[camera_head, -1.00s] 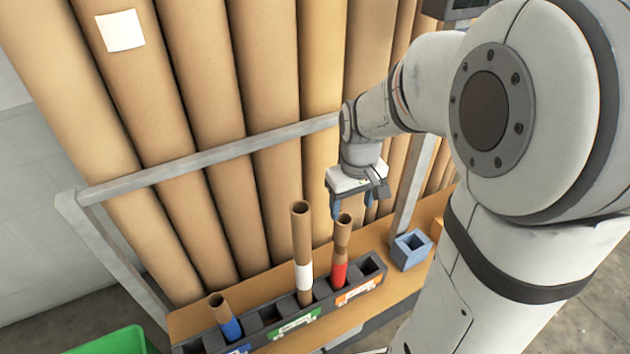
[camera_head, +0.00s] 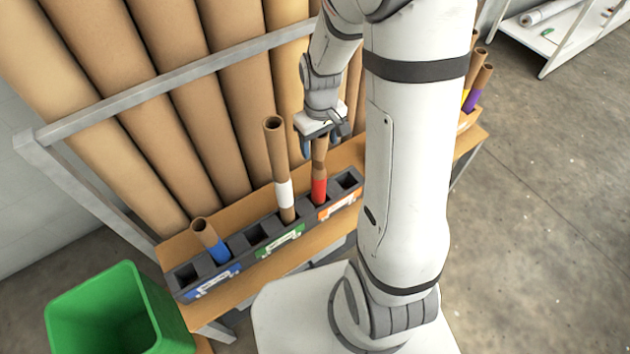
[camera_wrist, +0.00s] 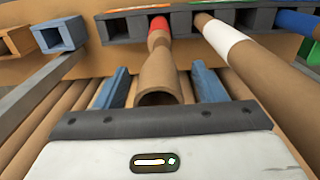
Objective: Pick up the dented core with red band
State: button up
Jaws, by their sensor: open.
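The dented core with the red band (camera_head: 319,190) stands in a slot of the dark rack, near its right end. Its narrowed, dented part shows below my gripper (camera_head: 322,147), which hangs at its top. In the wrist view the core (camera_wrist: 159,78) lies between the two blue fingers of my gripper (camera_wrist: 161,88). The fingers are open, with a gap on both sides of the core. The core's open end faces the wrist camera. In the head view my gripper hides the core's top.
A taller white-banded core (camera_head: 277,150) stands just left, and a short blue-banded core (camera_head: 210,240) leans farther left in the rack (camera_head: 240,245). Large brown rolls (camera_head: 180,110) and a grey rail (camera_head: 170,85) stand behind. A green bin (camera_head: 100,310) is at lower left.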

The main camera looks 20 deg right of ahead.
jog(key=shift+c, duration=0.2)
jog(key=c, duration=1.3)
